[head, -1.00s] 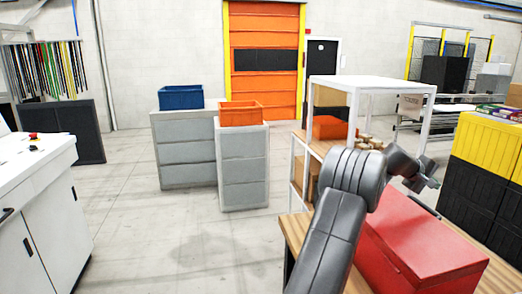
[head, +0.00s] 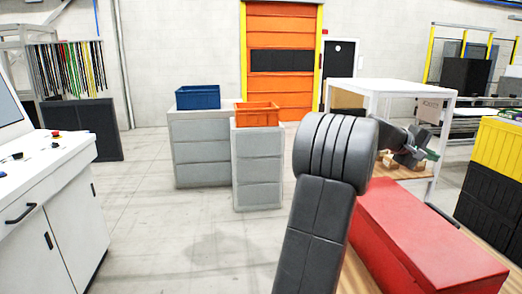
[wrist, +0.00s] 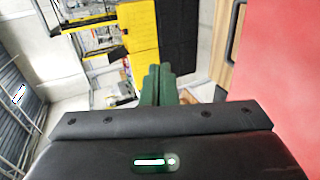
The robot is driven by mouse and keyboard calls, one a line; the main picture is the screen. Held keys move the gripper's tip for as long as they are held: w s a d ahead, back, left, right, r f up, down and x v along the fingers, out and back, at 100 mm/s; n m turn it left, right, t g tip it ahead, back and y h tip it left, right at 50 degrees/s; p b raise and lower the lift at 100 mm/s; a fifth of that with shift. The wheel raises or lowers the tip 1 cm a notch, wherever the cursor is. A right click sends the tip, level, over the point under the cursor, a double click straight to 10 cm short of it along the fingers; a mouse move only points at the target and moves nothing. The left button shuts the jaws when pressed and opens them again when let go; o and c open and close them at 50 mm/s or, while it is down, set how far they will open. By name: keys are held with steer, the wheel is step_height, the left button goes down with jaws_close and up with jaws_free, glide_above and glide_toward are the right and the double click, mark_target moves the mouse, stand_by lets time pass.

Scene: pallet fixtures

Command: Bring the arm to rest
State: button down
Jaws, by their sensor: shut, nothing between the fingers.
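My arm rises from the bottom of the head view and bends at a thick dark joint, with the forearm pointing away to the right. My gripper (head: 426,156) is at its end, small in the head view, beside the white-framed shelf and beyond the red box. In the wrist view my gripper (wrist: 158,86) shows as two green fingers close together, with nothing between them. The fingers are clear of any surface I can see.
A red box (head: 425,240) lies right of my arm and fills the wrist view's right edge. A white-framed shelf (head: 400,86) stands behind it. Yellow and black crates (head: 495,160) are far right. A white console (head: 50,225) stands left. Floor between is clear.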

steer(key=s+a+r+h, duration=0.1)
steer(key=s+a+r, duration=0.1)
steer(key=a, duration=1.4)
steer(key=shift+s+r+h+b, duration=0.15)
steer(key=shift+r+h+b, duration=0.2)
steer(key=shift+r, duration=0.3)
steer(key=shift+a, duration=0.1)
